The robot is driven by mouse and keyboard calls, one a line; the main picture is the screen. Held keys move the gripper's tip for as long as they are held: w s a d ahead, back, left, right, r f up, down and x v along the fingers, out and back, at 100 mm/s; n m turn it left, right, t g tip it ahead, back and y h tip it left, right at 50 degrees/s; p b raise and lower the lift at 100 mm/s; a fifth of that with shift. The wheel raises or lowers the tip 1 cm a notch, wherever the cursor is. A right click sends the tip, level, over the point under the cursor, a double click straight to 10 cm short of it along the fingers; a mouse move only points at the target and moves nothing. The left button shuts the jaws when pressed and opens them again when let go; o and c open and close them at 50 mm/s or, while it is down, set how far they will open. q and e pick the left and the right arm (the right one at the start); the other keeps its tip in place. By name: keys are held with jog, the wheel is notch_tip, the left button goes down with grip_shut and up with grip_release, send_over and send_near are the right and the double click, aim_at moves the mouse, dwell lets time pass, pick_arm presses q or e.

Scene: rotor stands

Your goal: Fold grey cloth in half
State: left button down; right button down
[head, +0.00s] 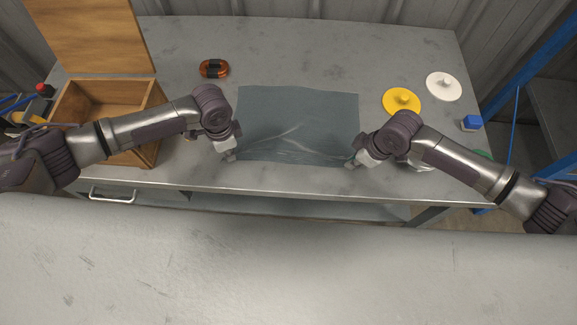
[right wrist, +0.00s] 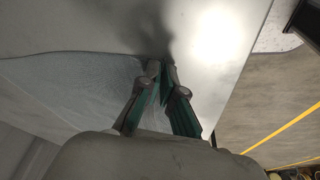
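The grey cloth (head: 297,112) lies spread on the table, its far part flat. Its near part has creases and raised folds between my two grippers. My left gripper (head: 230,156) is at the cloth's near left corner; its fingers are too small to tell whether they are shut. My right gripper (head: 352,163) is at the near right corner. In the right wrist view my right gripper (right wrist: 162,68) has its fingertips together at the edge of the cloth (right wrist: 75,80), with cloth between the fingers. The exact pinched part is hidden.
A wooden box (head: 84,104) with a raised lid stands at the left. An orange coil (head: 214,68) lies behind the cloth. A yellow disc (head: 401,101), a white disc (head: 443,86) and a blue item (head: 471,123) are at the right. The table (head: 310,50) is clear behind the cloth.

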pick_arm(q)
jog(key=shift+s+f, duration=0.1)
jog(key=shift+f, duration=0.1)
pick_arm(e)
jog(key=shift+s+f, duration=0.15)
jog(key=shift+s, duration=0.05)
